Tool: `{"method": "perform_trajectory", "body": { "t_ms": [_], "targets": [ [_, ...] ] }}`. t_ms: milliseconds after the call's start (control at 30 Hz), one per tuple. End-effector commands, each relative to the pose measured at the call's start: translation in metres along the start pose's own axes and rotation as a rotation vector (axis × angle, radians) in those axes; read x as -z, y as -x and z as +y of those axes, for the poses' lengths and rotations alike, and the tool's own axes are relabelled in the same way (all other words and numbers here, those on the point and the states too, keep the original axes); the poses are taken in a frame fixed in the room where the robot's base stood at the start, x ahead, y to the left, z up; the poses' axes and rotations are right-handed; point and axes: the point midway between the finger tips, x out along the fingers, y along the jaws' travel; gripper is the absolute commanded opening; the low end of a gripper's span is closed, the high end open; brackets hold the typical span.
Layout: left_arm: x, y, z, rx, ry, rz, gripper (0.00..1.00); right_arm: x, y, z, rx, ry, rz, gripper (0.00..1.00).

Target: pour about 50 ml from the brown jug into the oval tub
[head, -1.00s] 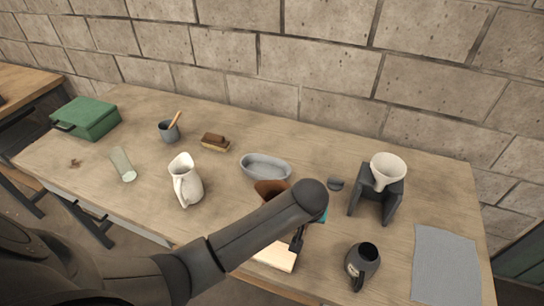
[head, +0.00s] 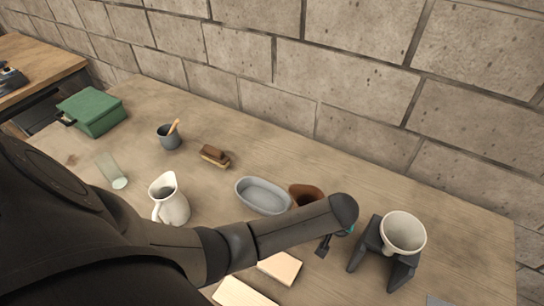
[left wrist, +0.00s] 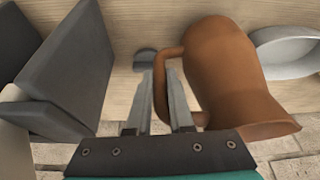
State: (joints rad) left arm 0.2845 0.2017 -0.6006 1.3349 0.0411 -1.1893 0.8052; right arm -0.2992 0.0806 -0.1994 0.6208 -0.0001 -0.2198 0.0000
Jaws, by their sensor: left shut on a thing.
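The brown jug (head: 305,193) is just right of the grey oval tub (head: 263,195), partly hidden behind my forearm in the head view. In the left wrist view the jug (left wrist: 225,70) shows its body, handle and rim. My left gripper (left wrist: 164,85) is shut on the jug's handle. The tub (left wrist: 290,48) shows beside the jug at the right edge of that view. I cannot tell how far the jug is tilted, and its contents are not visible. My right gripper is not in view.
A white cone (head: 403,232) sits on a dark stand (head: 367,246) at the right. A stone wall stands behind.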

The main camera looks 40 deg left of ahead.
Motion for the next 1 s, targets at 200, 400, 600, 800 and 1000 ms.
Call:
{"method": "perform_trajectory", "body": {
  "t_ms": [200,400,600,800,1000],
  "targets": [
    [-0.002,-0.005,0.0,-0.001,-0.002,0.003,0.0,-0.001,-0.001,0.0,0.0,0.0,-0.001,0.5],
    [-0.002,-0.005,0.0,-0.001,0.0,0.004,0.0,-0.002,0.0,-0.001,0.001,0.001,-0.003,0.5],
    [0.001,-0.001,-0.003,-0.027,0.014,-0.001,0.0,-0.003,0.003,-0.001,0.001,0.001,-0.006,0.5],
    [0.005,0.008,-0.008,-0.099,0.045,-0.014,0.0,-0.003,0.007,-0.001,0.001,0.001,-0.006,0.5],
    [0.011,0.019,-0.017,-0.211,0.092,-0.038,0.0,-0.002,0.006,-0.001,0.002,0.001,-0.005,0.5]
  ]
}}
